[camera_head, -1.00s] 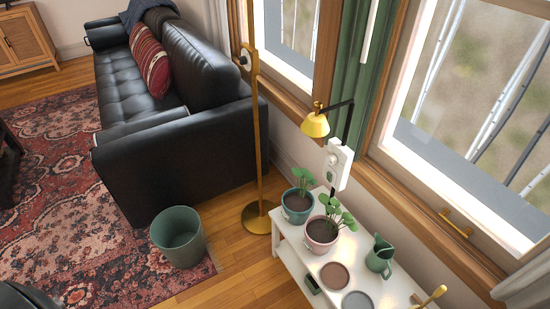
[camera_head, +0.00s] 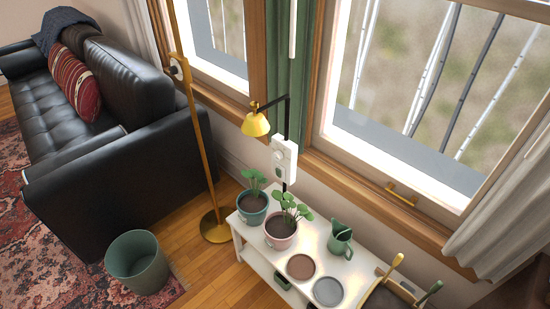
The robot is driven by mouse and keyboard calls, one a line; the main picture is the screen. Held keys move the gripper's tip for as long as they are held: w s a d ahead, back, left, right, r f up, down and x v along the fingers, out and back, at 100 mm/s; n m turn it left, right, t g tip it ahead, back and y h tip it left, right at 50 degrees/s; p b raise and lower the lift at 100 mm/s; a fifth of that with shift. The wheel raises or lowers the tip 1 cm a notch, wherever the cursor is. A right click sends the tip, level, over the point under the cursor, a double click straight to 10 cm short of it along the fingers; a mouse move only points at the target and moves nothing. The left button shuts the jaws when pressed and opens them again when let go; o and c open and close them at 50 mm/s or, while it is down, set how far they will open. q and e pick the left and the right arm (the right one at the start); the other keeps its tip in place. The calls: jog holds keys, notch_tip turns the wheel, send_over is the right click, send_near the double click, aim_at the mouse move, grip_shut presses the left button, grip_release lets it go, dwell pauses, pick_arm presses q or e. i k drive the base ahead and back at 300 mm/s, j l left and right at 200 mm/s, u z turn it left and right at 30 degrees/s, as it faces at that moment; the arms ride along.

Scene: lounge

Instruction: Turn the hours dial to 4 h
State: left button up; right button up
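A white control box (camera_head: 284,159) is mounted upright at the wall between the two windows, below a yellow lamp (camera_head: 256,122). It carries round dials on its front, with one knob (camera_head: 279,155) showing. The dials are too small to read, so I cannot tell which is the hours dial or where it points.
A white bench (camera_head: 245,235) below the box holds a teal potted plant (camera_head: 252,206), a pink potted plant (camera_head: 281,231), a green jug (camera_head: 340,239) and saucers. A floor lamp (camera_head: 203,165), green bin (camera_head: 137,261) and black sofa (camera_head: 115,170) stand left. Wooden floor (camera_head: 215,271) lies before the bench.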

aim_at(277, 156)
jog(key=i+j, duration=0.1)
jog(key=j, duration=0.55)
jog(key=j+u, duration=0.1)
jog(key=j, duration=0.5)
jog(key=i+j, duration=0.15)
jog(key=j, duration=0.5)
jog(key=u, duration=0.05)
